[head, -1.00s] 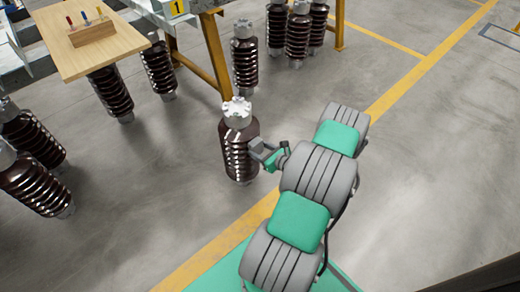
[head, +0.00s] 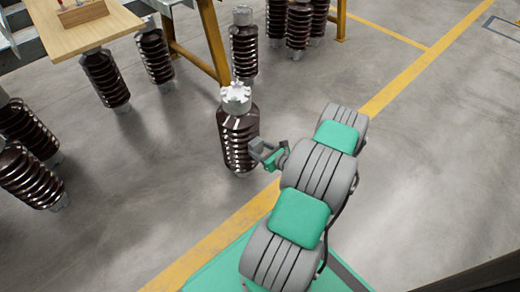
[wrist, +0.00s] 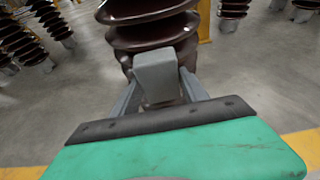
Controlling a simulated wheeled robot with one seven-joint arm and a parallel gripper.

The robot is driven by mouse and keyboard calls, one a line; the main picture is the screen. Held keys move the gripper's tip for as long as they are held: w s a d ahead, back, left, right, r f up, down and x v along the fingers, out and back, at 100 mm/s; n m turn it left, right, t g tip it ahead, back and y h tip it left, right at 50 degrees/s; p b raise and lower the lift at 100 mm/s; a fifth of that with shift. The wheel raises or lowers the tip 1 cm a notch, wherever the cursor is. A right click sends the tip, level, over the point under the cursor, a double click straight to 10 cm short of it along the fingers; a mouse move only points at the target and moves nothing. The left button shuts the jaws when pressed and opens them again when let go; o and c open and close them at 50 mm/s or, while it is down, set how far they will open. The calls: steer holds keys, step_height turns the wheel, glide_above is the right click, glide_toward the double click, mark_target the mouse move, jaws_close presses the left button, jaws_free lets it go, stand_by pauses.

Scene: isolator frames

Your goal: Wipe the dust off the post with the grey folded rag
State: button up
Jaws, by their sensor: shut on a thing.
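The post (head: 238,125) is a dark brown ribbed insulator with a pale metal cap, standing upright on the floor in the middle of the head view. Its lower ribs fill the top of the wrist view (wrist: 150,32). My gripper (head: 262,152) is at the post's right side, low on its ribs. In the wrist view my gripper (wrist: 158,85) is shut on a grey block-like thing, which looks like the folded rag (wrist: 158,75). The rag is right against or very near the ribs; I cannot tell if it touches. No dust can be made out.
Several similar brown insulators stand at the left (head: 30,130) and behind. A wooden table (head: 85,35) is at the upper left, beside a yellow-legged frame (head: 212,40). A yellow floor line (head: 400,85) runs past my arm. Floor at the right is clear.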

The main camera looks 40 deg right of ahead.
steer(key=shift+w+r+p, duration=0.1)
steer(key=shift+r+p, duration=4.45)
steer(key=shift+r, duration=0.95)
steer(key=shift+f, duration=0.1)
steer(key=shift+s, duration=0.25)
steer(key=shift+s+f, duration=0.15)
steer(key=shift+s, duration=2.7)
steer(key=shift+p, duration=0.3)
steer(key=shift+s+d, duration=0.1)
steer(key=shift+s, duration=1.4)
